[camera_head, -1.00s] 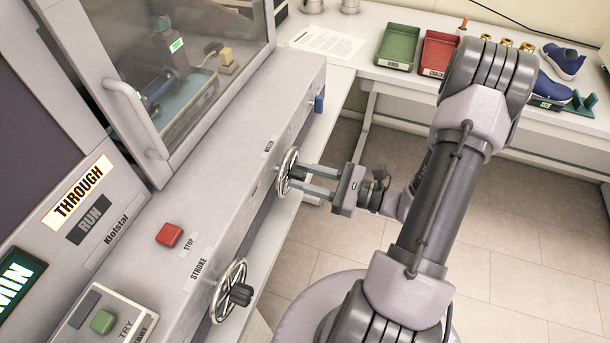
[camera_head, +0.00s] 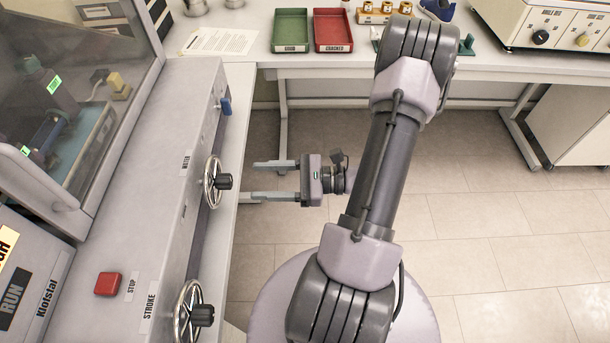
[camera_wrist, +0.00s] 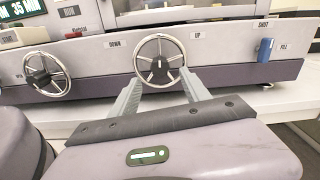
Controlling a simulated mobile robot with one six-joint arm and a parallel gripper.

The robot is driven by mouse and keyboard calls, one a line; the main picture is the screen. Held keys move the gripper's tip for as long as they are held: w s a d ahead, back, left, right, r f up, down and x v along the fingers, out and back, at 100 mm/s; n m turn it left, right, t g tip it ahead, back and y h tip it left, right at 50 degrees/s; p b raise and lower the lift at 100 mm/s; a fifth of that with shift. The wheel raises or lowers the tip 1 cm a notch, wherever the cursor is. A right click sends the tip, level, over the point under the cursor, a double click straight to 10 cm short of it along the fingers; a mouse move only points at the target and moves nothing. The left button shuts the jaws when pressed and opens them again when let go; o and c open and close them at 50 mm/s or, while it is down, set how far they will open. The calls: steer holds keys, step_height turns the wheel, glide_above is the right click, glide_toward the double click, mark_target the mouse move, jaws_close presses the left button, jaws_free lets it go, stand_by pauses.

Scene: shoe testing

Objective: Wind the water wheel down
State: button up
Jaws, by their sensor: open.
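The water wheel (camera_head: 212,182) is a spoked metal handwheel with a dark knob on the front of the grey machine, beside the label WATER. In the wrist view the wheel (camera_wrist: 160,60) sits in the middle, between the labels DOWN on its left and UP on its right. My gripper (camera_head: 254,180) is open and empty, with its two fingers pointing at the wheel. In the head view the fingertips are a short gap to the right of the wheel and apart from it. In the wrist view the fingers (camera_wrist: 163,92) show below the wheel's lower rim, one to each side.
A second handwheel, labelled STROKE (camera_head: 188,312), and a red STOP button (camera_head: 107,284) are nearer on the machine. A blue lever (camera_head: 225,106) is beyond the water wheel. Green (camera_head: 291,31) and red (camera_head: 333,31) trays stand on the back bench. The floor right of my arm is clear.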

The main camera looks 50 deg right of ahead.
steer(key=p+v, duration=0.1)
steer(key=v, duration=0.9)
